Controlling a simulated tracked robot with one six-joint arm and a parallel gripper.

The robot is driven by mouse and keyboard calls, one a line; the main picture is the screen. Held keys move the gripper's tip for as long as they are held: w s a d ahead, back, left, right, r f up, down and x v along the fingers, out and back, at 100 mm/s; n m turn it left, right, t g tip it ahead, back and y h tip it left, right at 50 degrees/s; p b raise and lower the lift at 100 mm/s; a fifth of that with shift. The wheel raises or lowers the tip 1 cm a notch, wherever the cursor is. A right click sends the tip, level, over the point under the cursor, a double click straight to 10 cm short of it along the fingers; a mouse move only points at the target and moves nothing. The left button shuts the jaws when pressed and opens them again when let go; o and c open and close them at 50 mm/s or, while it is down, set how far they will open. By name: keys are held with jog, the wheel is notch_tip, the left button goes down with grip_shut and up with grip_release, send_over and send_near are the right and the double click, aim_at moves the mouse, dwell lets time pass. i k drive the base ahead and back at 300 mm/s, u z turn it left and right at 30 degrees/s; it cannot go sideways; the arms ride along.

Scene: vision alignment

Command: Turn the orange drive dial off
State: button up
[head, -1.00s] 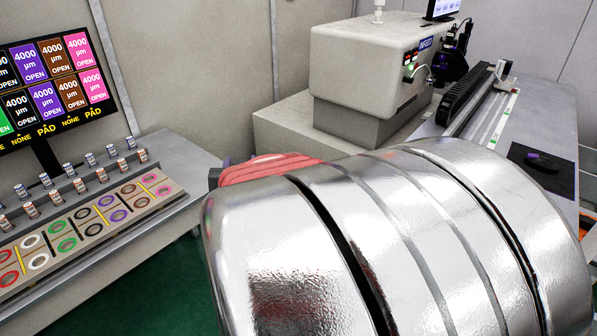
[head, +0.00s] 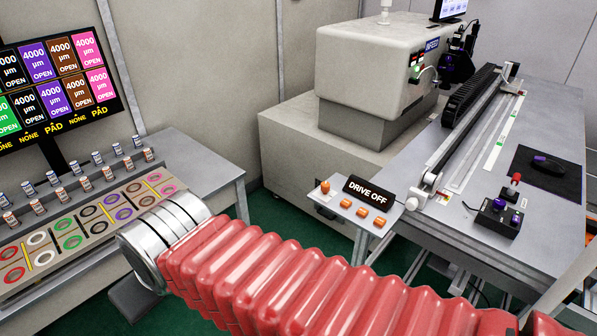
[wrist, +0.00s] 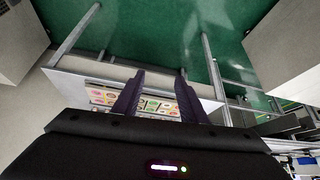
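An orange dial (head: 325,187) stands at the left end of a small pale shelf (head: 352,215) in the middle of the head view. A black sign (head: 369,190) reading "DRIVE OFF" stands behind the shelf's orange controls. Which way the dial points is too small to tell. My gripper (wrist: 160,75) shows in the wrist view with two dark fingers apart and nothing between them. In the head view the gripper is out of sight; my red ribbed arm cover and silver arm section lie in front and left of the shelf. The dial does not show in the wrist view.
Several other orange controls (head: 362,212) sit along the shelf. A panel with coloured rings (head: 70,242) and small jars is at the left, below a screen (head: 52,80). A grey machine (head: 375,70) and rail table (head: 470,160) are behind. A joystick box (head: 495,217) stands at right.

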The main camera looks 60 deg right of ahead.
aim_at(326, 185)
jog(key=k, duration=1.35)
jog(key=z, duration=0.3)
jog(key=i, duration=1.1)
jog(key=z, duration=0.6)
jog(key=i, duration=0.55)
jog(key=z, duration=0.05)
